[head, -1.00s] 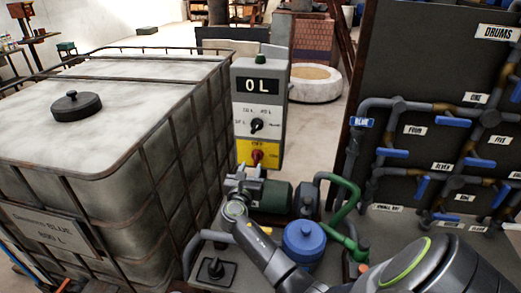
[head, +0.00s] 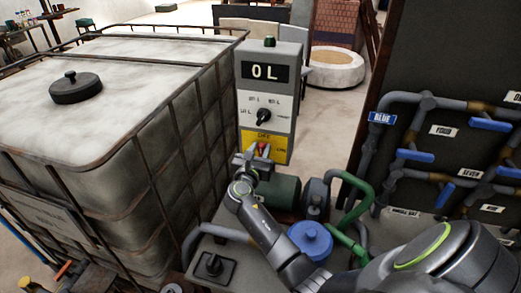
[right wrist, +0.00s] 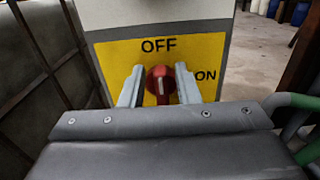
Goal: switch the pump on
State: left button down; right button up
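The pump's control box (head: 270,95) stands upright behind the pump, with a display reading "0 L" and a black selector knob (head: 264,117). On its lower yellow plate (right wrist: 110,60) is a red rotary switch (right wrist: 160,82). The white mark on the switch points up towards "OFF"; "ON" is printed to the right. My right gripper (right wrist: 160,88) is open, with one finger on each side of the red switch and narrow gaps that seem to remain. In the head view my right gripper (head: 256,158) partly hides the switch. My left gripper is not in view.
A caged white tank (head: 130,130) stands close on the left. A dark pipe panel with blue valve handles (head: 415,155) stands right.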

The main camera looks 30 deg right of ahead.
grip_shut()
jog(key=m, duration=0.1)
jog(key=m+b, duration=0.1)
jog(key=m, duration=0.1)
jog(key=shift+s+d+f+m+b, duration=0.15)
jog(key=shift+s+d+m+b, duration=0.15)
jog(key=shift+m+b, duration=0.1)
jog(key=shift+s+d+f+m+b, duration=0.25)
jog(key=shift+m+b, duration=1.25)
jog(key=shift+m, duration=0.8)
jog(key=shift+s+d+f+m+b, duration=0.1)
jog(key=shift+f+m+b, duration=0.25)
jog(key=shift+m+b, duration=1.55)
jog(key=shift+s+d+f+m+b, duration=0.1)
jog(key=shift+s+f+m+b, duration=0.15)
jog(key=shift+m+b, duration=1.65)
jog(key=shift+m+p, duration=0.7)
jog(key=shift+m, duration=0.3)
